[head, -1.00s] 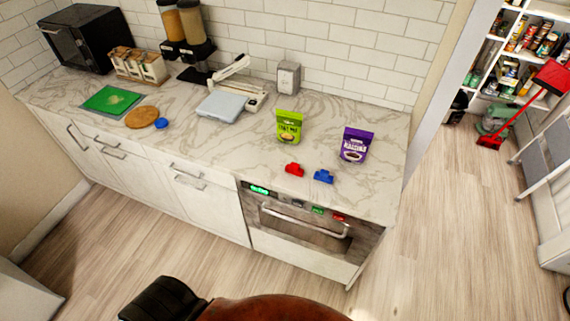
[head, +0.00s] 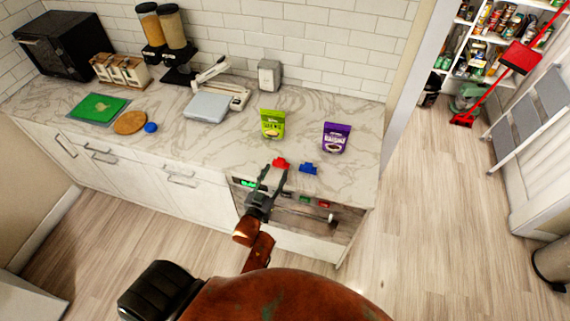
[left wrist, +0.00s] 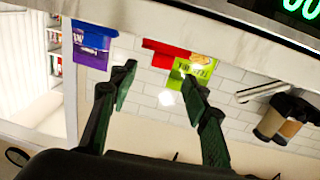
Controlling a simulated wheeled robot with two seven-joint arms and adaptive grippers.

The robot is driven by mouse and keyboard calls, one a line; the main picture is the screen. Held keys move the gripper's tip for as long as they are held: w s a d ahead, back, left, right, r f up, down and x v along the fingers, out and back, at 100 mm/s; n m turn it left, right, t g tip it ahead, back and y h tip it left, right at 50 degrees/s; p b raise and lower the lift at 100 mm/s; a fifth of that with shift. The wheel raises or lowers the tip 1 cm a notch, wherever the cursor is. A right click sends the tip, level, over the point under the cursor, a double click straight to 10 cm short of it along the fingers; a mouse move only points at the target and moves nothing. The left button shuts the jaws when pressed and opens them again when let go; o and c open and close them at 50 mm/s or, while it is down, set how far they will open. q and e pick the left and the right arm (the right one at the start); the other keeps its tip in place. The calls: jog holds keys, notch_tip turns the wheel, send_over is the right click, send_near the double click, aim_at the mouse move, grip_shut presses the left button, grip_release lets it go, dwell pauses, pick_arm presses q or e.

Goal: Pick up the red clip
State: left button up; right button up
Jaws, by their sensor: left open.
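The red clip (head: 281,163) lies on the marble counter near its front edge. In the left wrist view the red clip (left wrist: 166,50) shows beyond and between the fingers, partly in front of the green bag. My left gripper (head: 275,174) is open and empty, with its fingertips just in front of the clip at the counter edge. In the left wrist view the left gripper (left wrist: 157,78) has its two dark fingers spread wide, apart from the clip. My right gripper is not in view.
A blue clip (head: 308,168) lies just right of the red one. A green bag (head: 271,124) and a purple bag (head: 335,138) stand behind the clips. The counter's front edge and the oven (head: 290,215) are below the gripper. The counter (head: 215,150) left of the clip is clear.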

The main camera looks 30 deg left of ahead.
aim_at(280, 161)
pick_arm(q)
jog(key=shift+w+a+r, duration=0.15)
jog(key=shift+w+a, duration=0.05)
jog(key=shift+w, duration=0.75)
jog(key=w, duration=0.2)
jog(key=w+a, duration=0.1)
jog(key=w, duration=0.2)
jog(key=shift+w+p, duration=0.1)
jog(key=shift+p, duration=0.2)
jog(key=shift+c, duration=0.5)
jog(key=c, duration=0.8)
